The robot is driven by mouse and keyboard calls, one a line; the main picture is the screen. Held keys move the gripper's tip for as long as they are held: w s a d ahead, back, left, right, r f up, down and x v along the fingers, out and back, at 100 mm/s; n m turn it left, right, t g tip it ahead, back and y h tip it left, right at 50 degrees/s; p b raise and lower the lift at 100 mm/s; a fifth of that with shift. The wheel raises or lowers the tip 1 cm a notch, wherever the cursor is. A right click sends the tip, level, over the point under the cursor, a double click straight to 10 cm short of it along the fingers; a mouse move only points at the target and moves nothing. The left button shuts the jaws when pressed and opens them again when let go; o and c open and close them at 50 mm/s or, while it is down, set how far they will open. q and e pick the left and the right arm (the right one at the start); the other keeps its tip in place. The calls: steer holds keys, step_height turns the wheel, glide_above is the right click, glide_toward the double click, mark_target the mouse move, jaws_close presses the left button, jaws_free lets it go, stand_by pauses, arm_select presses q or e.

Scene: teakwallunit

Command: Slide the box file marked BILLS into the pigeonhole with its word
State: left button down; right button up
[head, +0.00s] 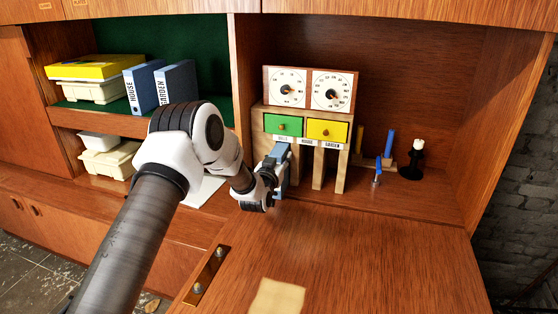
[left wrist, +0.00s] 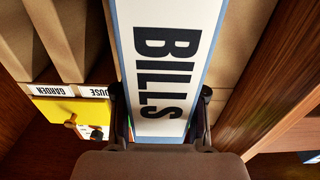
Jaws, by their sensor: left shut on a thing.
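The blue box file (head: 281,165) has a white spine label, and its word BILLS (left wrist: 168,70) reads plainly in the left wrist view. My left gripper (head: 270,187) is shut on it, with one finger on each side of the spine (left wrist: 161,112). The file stands upright at the mouth of the leftmost pigeonhole of the wooden unit (head: 341,172), under the label that seems to read BILLS (head: 283,138). How deep it sits is hidden by my gripper. The pigeonholes marked HOUSE (head: 307,142) and GARDEN (head: 332,146) look empty. My right gripper is out of view.
Above the pigeonholes are a green drawer (head: 283,124), a yellow drawer (head: 327,130) and two dials (head: 310,89). Box files HOUSE (head: 138,90) and GARDEN (head: 176,83) stand on the left shelf. A black candlestick (head: 412,160) stands right. The desk front (head: 370,260) is mostly clear.

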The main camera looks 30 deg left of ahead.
arm_select(q)
steer(key=shift+w+a, duration=0.1)
steer(key=shift+w, duration=0.35)
steer(key=c, duration=0.6)
jaws_free()
steer(key=shift+r, duration=0.1)
steer(key=v, duration=1.2)
